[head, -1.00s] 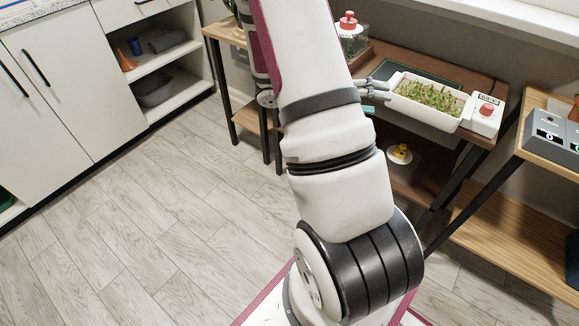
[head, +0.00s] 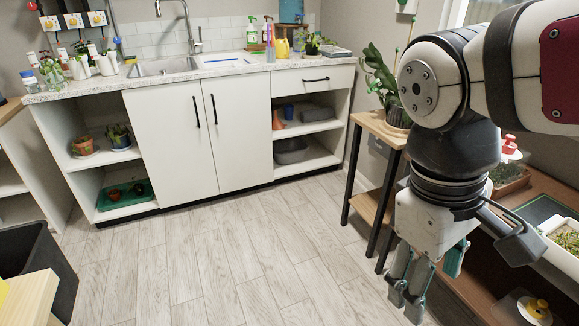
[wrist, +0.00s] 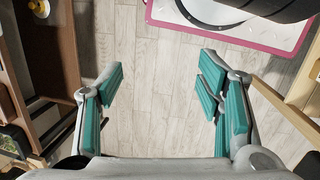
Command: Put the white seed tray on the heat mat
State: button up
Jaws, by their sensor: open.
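The white seed tray (head: 568,240) holds green seedlings and shows at the right edge of the head view, cut off by the frame. It stands on the brown table beside a dark, green-edged flat panel (head: 538,207), likely the heat mat. Whether the tray overlaps this panel is hidden by the frame edge and my arm. My gripper (head: 430,285) hangs low in front of the table, left of the tray and apart from it. In the wrist view, its teal-padded fingers (wrist: 160,72) are spread wide with only floor between them.
A lidded container with a red knob (head: 510,145) stands behind the panel. A yellow-knobbed item (head: 537,308) sits on the lower shelf. A wooden plant stand (head: 375,125) is just left of my arm. The floor (head: 230,260) is clear towards the sink cabinets.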

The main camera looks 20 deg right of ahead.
jog(key=a, duration=0.1)
jog(key=s+a+m+t+y, duration=0.1)
jog(key=a, duration=0.1)
jog(key=a+m+t, duration=0.1)
jog(key=a, duration=0.1)
jog(key=shift+s+r+y, duration=0.25)
jog(key=shift+s+y, duration=0.05)
jog(key=shift+y, duration=0.1)
